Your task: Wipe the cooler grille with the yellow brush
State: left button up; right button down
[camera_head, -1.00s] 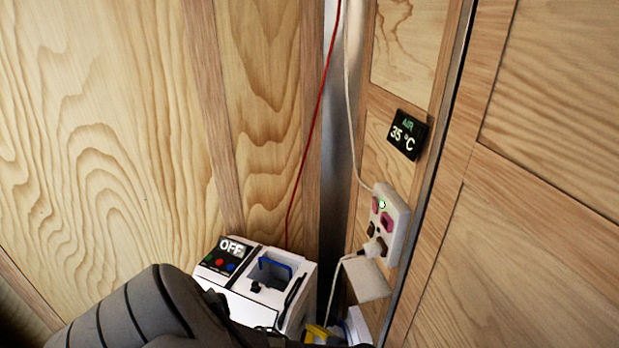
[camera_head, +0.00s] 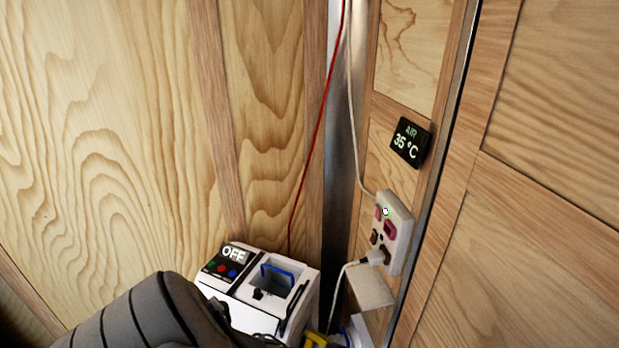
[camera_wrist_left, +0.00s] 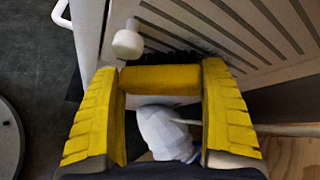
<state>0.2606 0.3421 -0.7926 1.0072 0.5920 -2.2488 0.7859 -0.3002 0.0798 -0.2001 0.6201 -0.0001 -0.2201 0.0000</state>
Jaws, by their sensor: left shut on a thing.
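The yellow brush (camera_wrist_left: 160,80) lies crosswise between the tips of my left gripper (camera_wrist_left: 161,77) in the left wrist view. Its dark bristles face the white slatted cooler grille (camera_wrist_left: 262,32), at the grille's lower edge. I cannot tell whether they touch it. The left gripper has yellow ridged fingers and is shut on the brush. In the head view, the white cooler (camera_head: 262,298) stands in the corner with an OFF display (camera_head: 233,254) on top. A bit of yellow from the gripper or brush shows at the bottom edge. My right gripper is out of view.
A white knob (camera_wrist_left: 127,44) sticks out beside the brush. A socket block (camera_head: 395,232) with a plugged white cable is on the wall right of the cooler. A red cable (camera_head: 320,124) hangs behind it. A display (camera_head: 409,142) reads 35 °C.

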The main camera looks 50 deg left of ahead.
aim_at(310, 322)
pick_arm(q)
jog(key=shift+s+a, duration=0.25)
jog(key=shift+a, duration=0.2)
dwell(0.3)
jog(key=shift+w+a, duration=0.8)
jog(key=shift+w, duration=0.8)
jog(key=shift+w+a, duration=0.8)
jog(key=shift+w, duration=0.75)
jog(key=shift+w+a, duration=0.8)
jog(key=shift+w, duration=0.8)
jog(key=shift+s+d, duration=0.1)
jog(key=shift+s+d, duration=0.3)
jog(key=shift+s, duration=0.25)
jog(key=shift+s+d, duration=0.25)
jog(key=shift+s, duration=0.25)
jog(key=shift+s+d, duration=0.3)
jog(key=shift+s, duration=0.45)
jog(key=shift+s+d, duration=0.3)
jog(key=shift+s, duration=0.5)
jog(key=shift+s+d, duration=0.3)
jog(key=shift+s, duration=0.45)
jog(key=shift+s+d, duration=0.4)
jog(key=shift+s, duration=0.3)
jog(key=shift+s+d, duration=0.35)
jog(key=shift+s, duration=0.35)
jog(key=shift+r, duration=0.15)
